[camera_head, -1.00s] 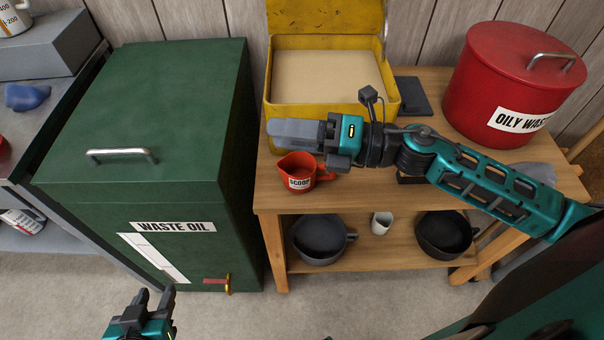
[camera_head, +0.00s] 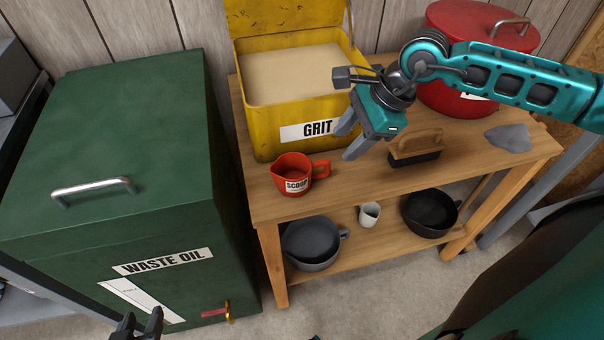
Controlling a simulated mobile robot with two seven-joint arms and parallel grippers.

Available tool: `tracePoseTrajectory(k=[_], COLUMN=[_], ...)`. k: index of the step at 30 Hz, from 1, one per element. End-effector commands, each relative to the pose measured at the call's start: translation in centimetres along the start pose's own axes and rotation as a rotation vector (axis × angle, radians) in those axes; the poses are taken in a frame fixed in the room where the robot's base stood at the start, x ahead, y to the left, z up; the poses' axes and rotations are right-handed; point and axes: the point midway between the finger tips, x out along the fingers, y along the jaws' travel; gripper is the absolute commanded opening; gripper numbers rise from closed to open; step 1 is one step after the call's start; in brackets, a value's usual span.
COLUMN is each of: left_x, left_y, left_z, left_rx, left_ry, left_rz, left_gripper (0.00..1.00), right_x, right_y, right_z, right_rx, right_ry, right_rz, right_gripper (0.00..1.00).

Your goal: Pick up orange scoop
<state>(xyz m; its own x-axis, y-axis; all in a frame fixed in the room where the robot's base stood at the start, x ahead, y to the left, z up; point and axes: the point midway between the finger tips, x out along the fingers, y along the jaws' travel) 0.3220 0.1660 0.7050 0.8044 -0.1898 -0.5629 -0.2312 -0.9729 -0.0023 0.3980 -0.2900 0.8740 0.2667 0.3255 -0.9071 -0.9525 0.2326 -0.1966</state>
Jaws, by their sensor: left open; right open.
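The orange scoop (camera_head: 292,174) is a small jug with a "SCOOP" label, standing upright on the wooden bench top near its front left corner. Its handle (camera_head: 321,169) points right. My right gripper (camera_head: 346,140) is open and empty. It hangs in front of the yellow grit box, above and to the right of the scoop, apart from it, fingers pointing down and left. My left gripper (camera_head: 138,325) is open at the bottom edge, in front of the green cabinet and far from the scoop; only its fingertips show.
The yellow grit box (camera_head: 265,125) stands behind the scoop. A brush (camera_head: 415,147) and grey rag (camera_head: 508,138) lie to the right, with a red bin (camera_head: 445,98) behind. The green waste oil cabinet (camera_head: 105,215) is left. The lower shelf holds pans (camera_head: 312,245) and a white cup (camera_head: 369,214).

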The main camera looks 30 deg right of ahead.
Motion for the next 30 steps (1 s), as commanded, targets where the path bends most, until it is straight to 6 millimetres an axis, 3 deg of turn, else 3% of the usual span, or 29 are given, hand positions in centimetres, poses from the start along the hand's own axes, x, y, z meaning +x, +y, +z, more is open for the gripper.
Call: tracePoseTrajectory(k=[4,13,21,30], left_x=[0.1,0.1,0.3,0.3], left_y=[0.1,0.2,0.2,0.3], left_z=[0.0,-0.1,0.0,0.0], left_rx=[-0.003,-0.008,-0.008,-0.008], left_ry=[0.001,0.001,0.002,0.0], left_rz=[0.001,0.002,0.003,0.003], left_gripper=[0.43,0.43,0.43,0.43], right_x=[2.8,5.2,9.0,9.5], right_y=[0.0,-0.1,-0.2,-0.2], right_z=[0.1,0.2,0.5,0.4], right_rx=[0.003,0.003,0.004,0.003], right_ry=[-0.005,-0.005,-0.004,-0.003], right_rz=[0.002,0.002,0.002,0.001], right_gripper=[0.47,0.47,0.47,0.47])
